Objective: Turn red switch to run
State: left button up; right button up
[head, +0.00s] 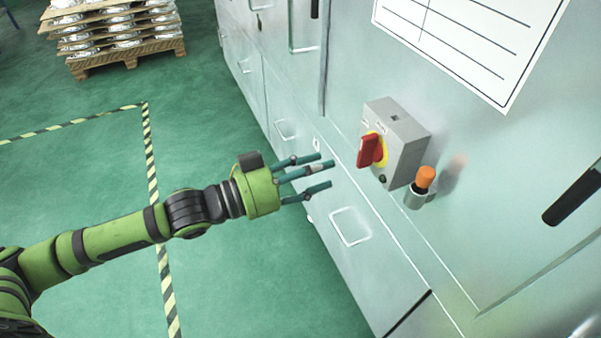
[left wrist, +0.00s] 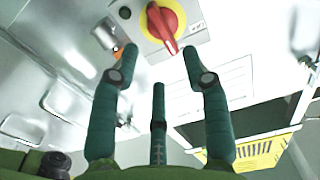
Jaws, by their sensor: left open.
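The red switch (head: 370,150) is a red handle on a yellow disc, on the front of a grey box (head: 408,142) fixed to a metal cabinet. My left gripper (head: 318,177) is open and empty, its teal fingers pointing toward the switch from the left with a gap between. In the left wrist view the red switch (left wrist: 164,26) shows at the top, beyond the spread fingers (left wrist: 155,75), its handle slanting down and right. Markings on the box are too small to read. My right gripper is not in view.
An orange-capped item (head: 424,178) sits in a small holder right of and below the box. A black handle (head: 572,192) juts from the cabinet at right. A pallet of castings (head: 125,55) stands at the back left. Green floor with striped tape (head: 150,160) is open at left.

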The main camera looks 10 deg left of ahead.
pick_arm(q)
jog(key=shift+v, duration=1.55)
jog(key=shift+w, duration=0.1)
jog(key=w+a+f+n+t+y, duration=0.15)
jog(key=w+a+f+y, duration=0.3)
jog(key=f, duration=0.45)
jog(key=w+a+f+n+t+y, duration=0.1)
jog(key=w+a+f+n+y, duration=0.3)
jog(key=f, duration=0.5)
jog(key=s+a+f+n+g+y, duration=0.15)
jog(key=a+f, duration=0.25)
jog(key=f, duration=0.5)
jog(key=s+a+f+y, duration=0.2)
jog(key=a+f, duration=0.2)
jog(key=f, duration=0.4)
jog(key=s+a+f+n+g+y+p, duration=0.15)
jog(key=s+f+g, duration=0.35)
jog(key=s+f, duration=1.3)
jog(key=s+d+f+g, duration=0.2)
jog(key=s+f, duration=0.1)
jog(key=s, duration=0.8)
jog(key=s+d+f+g+y, duration=0.1)
jog(key=s+d+f+g, duration=0.2)
jog(key=s, duration=0.9)
jog(key=shift+f+g, duration=0.3)
jog(key=shift+f, duration=0.4)
